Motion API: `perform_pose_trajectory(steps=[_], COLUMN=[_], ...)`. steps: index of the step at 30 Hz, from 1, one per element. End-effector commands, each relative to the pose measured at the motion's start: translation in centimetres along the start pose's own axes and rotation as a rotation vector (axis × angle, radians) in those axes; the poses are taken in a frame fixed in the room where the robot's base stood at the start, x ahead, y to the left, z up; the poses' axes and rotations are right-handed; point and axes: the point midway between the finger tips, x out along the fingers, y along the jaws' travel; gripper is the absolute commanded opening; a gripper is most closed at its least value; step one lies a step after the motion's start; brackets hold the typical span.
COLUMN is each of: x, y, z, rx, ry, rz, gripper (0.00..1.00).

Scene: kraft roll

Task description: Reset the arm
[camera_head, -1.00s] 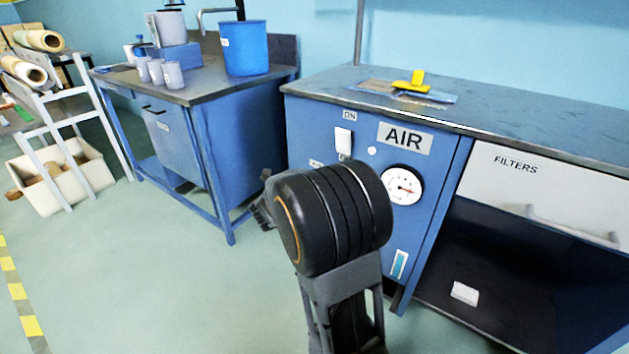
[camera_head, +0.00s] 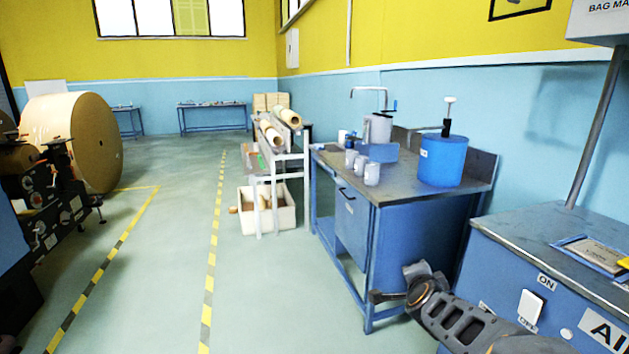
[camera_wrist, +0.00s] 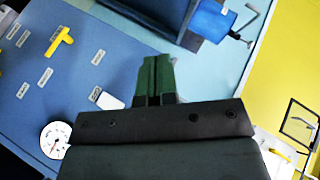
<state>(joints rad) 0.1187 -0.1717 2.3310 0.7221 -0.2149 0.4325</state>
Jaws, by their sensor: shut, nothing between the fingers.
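My gripper (camera_wrist: 155,65) shows in the wrist view with its two dark green fingers together and nothing between them. It is in the air, apart from the blue cabinet seen beyond it. In the head view my arm (camera_head: 465,320) reaches in from the lower right, in front of the blue cabinet (camera_head: 505,290) and the lower part of the workbench (camera_head: 415,245). The fingers are hard to make out in that view.
On the workbench stand a blue bucket (camera_head: 442,162) with a pump and several grey cups (camera_head: 371,175). A white switch (camera_head: 530,306) is on the cabinet front. A rack with rolls (camera_head: 272,132) stands further back. A large kraft roll (camera_head: 75,140) is at left. The floor between is clear.

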Motion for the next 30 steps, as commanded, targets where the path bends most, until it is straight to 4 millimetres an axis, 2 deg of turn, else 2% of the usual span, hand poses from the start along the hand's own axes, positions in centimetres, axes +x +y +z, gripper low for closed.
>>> perform_pose_trajectory(steps=[1,4,9,12,15,20,30], x=[-3.4,-8.1,-15.7,-19.2,-21.7,-23.8,-23.9], y=[-3.8,-5.6,-6.1,-5.6,-5.1,-4.3,-4.2], z=[0.2,2.2,3.1,2.6,1.9,0.9,0.8], rx=[-0.125,-0.378,-0.779,-0.959,-1.087,-1.198,-1.204], ry=[-0.112,-0.319,-0.590,-0.702,-0.780,-0.851,-0.855], rz=[0.002,0.036,0.111,0.161,0.209,0.258,0.261], gripper=[0.00,0.00,0.00,0.00,0.00,0.00,0.00])
